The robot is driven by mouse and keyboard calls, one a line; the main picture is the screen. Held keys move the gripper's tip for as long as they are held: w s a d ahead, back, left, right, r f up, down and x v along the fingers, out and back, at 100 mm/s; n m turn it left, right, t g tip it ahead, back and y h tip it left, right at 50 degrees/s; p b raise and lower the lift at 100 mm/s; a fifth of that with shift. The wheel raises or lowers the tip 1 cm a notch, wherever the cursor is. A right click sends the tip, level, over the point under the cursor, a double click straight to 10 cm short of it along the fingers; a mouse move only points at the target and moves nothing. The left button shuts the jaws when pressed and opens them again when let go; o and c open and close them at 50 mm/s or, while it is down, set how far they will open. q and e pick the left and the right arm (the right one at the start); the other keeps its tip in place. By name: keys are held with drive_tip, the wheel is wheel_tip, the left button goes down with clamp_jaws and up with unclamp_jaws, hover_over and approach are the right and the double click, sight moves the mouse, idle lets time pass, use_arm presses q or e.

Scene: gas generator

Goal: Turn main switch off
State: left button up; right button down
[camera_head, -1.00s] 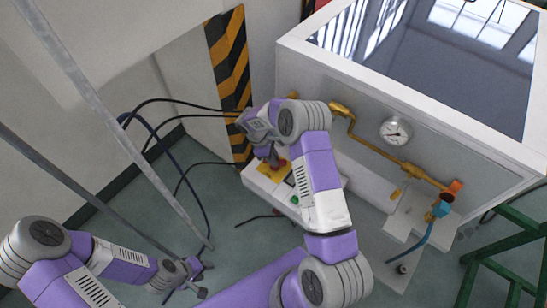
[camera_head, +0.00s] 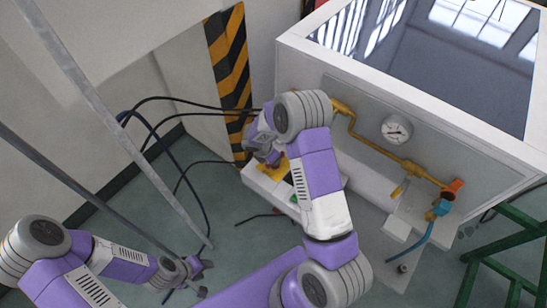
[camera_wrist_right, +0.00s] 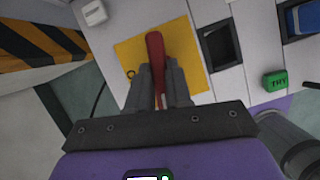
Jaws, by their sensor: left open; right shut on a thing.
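The main switch has a red handle (camera_wrist_right: 155,50) on a square yellow plate (camera_wrist_right: 190,62) on the white control panel. In the right wrist view, both fingers of my right gripper (camera_wrist_right: 160,80) are shut on the handle, one on each side. In the head view, my right gripper (camera_head: 274,158) reaches down over the yellow plate (camera_head: 268,174), and the wrist hides most of the handle. My left gripper (camera_head: 205,279) is open and empty, low at the left over the floor, far from the switch.
A green button marked TRY (camera_wrist_right: 275,81) and a dark switch slot (camera_wrist_right: 221,45) sit right of the plate. A pressure gauge (camera_head: 396,129) and brass pipe (camera_head: 372,145) are on the generator's front. Black cables (camera_head: 165,122) and a striped post (camera_head: 228,65) stand left.

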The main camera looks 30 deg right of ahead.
drive_tip(key=shift+s+f+n+t, duration=0.2)
drive_tip(key=shift+n+t, duration=0.1)
drive_tip(key=shift+n, duration=0.8)
drive_tip(key=c, duration=1.2)
unclamp_jaws()
drive_tip(key=shift+o, duration=0.8)
drive_tip(key=shift+w, duration=0.1)
drive_tip(key=shift+r, duration=0.15)
drive_tip(key=shift+a+r, duration=0.1)
drive_tip(key=shift+r, duration=0.25)
drive_tip(key=p+v, duration=0.1)
drive_tip(key=v, duration=0.5)
drive_tip(key=shift+a+r+p, duration=0.15)
drive_tip(key=shift+r+p, duration=0.15)
